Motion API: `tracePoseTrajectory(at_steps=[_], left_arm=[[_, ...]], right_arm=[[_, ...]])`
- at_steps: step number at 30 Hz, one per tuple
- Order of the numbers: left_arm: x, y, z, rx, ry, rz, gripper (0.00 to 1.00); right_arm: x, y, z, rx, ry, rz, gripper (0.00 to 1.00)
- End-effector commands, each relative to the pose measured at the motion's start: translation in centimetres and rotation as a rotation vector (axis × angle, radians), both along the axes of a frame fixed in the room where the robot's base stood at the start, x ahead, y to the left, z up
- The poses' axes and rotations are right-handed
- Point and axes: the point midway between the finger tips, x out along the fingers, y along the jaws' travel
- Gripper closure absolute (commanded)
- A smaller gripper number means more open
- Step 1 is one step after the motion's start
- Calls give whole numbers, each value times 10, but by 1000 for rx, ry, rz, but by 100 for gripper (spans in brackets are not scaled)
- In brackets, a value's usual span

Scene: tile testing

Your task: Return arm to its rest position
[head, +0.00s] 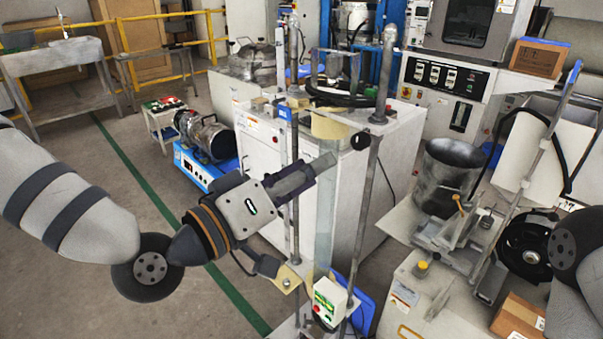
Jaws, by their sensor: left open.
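My left arm (60,205) comes in from the left, bent at a dark round joint. My left gripper (300,220) is open, with one finger up and to the right and the other below. It is in front of a tall test stand with metal rods (372,190) and a clear vertical tube (325,215). I see nothing held between the fingers. Whether the fingers touch the stand I cannot tell. Part of my right arm (578,240) shows at the right edge; its gripper is out of view.
A small white control box (330,302) sits low on the stand. A white cabinet (270,160) stands behind. A metal bucket (446,180) and a cardboard box (518,318) are at right. A blue-based machine (195,168) stands behind my left gripper. Open floor (60,300) lies at lower left.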

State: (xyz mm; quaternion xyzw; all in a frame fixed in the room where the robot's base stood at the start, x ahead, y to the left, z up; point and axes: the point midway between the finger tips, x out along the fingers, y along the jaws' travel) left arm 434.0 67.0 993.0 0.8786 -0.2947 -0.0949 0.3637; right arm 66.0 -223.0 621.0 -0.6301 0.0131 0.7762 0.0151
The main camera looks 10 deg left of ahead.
Motion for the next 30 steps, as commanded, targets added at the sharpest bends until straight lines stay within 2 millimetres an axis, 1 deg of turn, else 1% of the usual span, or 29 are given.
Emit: tracePoseTrajectory(at_steps=[1,4,12,14,16,17,18,20,21,23,24,26,27,29,30], left_arm=[[-6,5,0,-1,0,2,55],[-13,9,0,-1,-1,0,55],[-14,10,-1,0,-1,-1,55],[-15,9,-7,8,15,-3,55],[-20,6,-34,47,86,-14,55],[-25,4,-53,75,136,-22,55],[-35,3,-85,124,220,-34,55],[-57,3,-140,212,369,-57,55],[-77,7,-176,274,474,-72,55],[-110,16,-225,369,623,-94,55],[-136,24,-255,435,723,-110,55],[-179,41,-295,538,872,-132,55],[-209,55,-317,608,969,-146,55],[-252,77,-342,712,1103,-164,55],[-279,93,-354,778,1181,-173,55]], right_arm=[[0,0,0,0,0,0,60],[0,0,0,0,0,0,60],[0,0,0,0,0,0,60],[0,0,0,0,0,0,60],[0,0,0,0,0,0,60],[0,0,0,0,0,0,60],[0,0,0,0,0,0,60],[0,0,0,0,1,0,60],[0,0,0,0,1,0,60],[0,0,0,0,1,0,60],[0,0,0,0,1,0,60],[0,0,0,0,0,0,60],[0,0,0,0,0,0,60],[0,0,0,0,0,0,60],[0,0,0,0,0,0,60]])
